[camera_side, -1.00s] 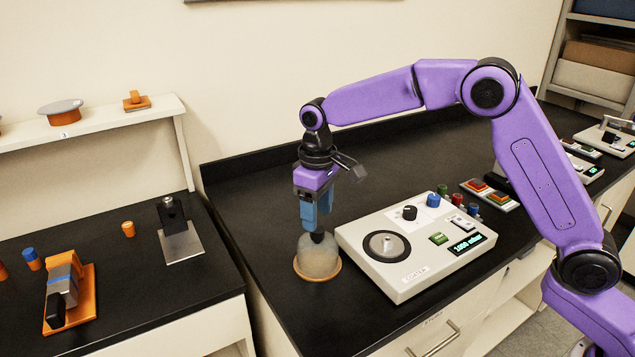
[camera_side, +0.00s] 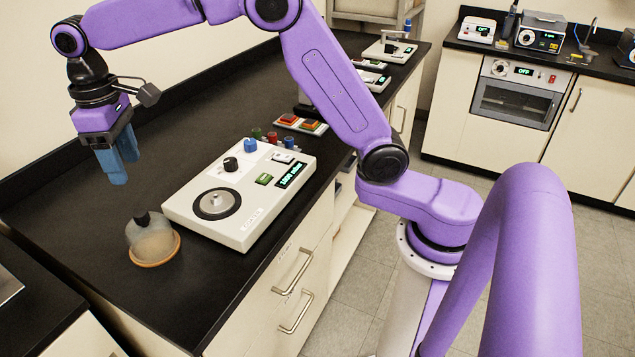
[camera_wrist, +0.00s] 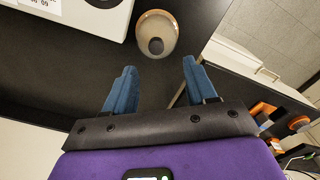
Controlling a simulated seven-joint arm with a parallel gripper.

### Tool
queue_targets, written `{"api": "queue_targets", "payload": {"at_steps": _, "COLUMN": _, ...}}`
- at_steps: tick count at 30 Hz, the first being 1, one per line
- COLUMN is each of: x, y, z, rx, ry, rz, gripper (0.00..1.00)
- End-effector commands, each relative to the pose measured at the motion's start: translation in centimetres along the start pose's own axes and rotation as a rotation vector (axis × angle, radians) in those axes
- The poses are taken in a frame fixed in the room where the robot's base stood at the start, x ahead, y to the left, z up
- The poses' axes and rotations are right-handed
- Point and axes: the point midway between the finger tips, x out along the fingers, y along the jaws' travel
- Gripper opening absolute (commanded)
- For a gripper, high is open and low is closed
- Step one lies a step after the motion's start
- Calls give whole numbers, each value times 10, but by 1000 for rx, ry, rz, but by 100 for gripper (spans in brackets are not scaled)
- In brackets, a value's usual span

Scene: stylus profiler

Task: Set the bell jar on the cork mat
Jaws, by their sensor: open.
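The bell jar (camera_side: 152,238) is a clear dome with a black knob on top. It stands upright on the round cork mat (camera_side: 155,263), whose rim shows around its base, on the black bench. In the wrist view the bell jar (camera_wrist: 157,36) is seen from above, ahead of the fingers and apart from them. My gripper (camera_side: 118,168), with blue fingers, is open and empty. It hangs above the bench, higher than the jar and behind it in the side view. Its spread fingers (camera_wrist: 154,80) also show in the wrist view.
The white coater unit (camera_side: 240,190), with a round black plate, knobs and a lit display, stands just right of the jar. The bench's front edge is close to the mat. The bench left of the unit is clear.

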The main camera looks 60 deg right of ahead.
Motion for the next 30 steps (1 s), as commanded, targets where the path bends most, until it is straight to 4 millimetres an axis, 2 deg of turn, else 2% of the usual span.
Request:
{"api": "queue_targets", "payload": {"at_steps": 8, "x": -1, "y": -34, "z": 86, "rx": -146, "ry": 9, "rz": -1, "gripper": 56}}
{"api": "queue_targets", "payload": {"at_steps": 15, "x": 10, "y": -51, "z": 179, "rx": -277, "ry": 16, "rz": -4, "gripper": 56}}
{"api": "queue_targets", "payload": {"at_steps": 24, "x": 39, "y": -53, "z": 302, "rx": -438, "ry": 25, "rz": -8, "gripper": 56}}
{"api": "queue_targets", "payload": {"at_steps": 27, "x": 49, "y": -50, "z": 335, "rx": -481, "ry": 28, "rz": -9, "gripper": 56}}
{"api": "queue_targets", "payload": {"at_steps": 30, "x": 57, "y": -47, "z": 359, "rx": -512, "ry": 28, "rz": -10, "gripper": 56}}
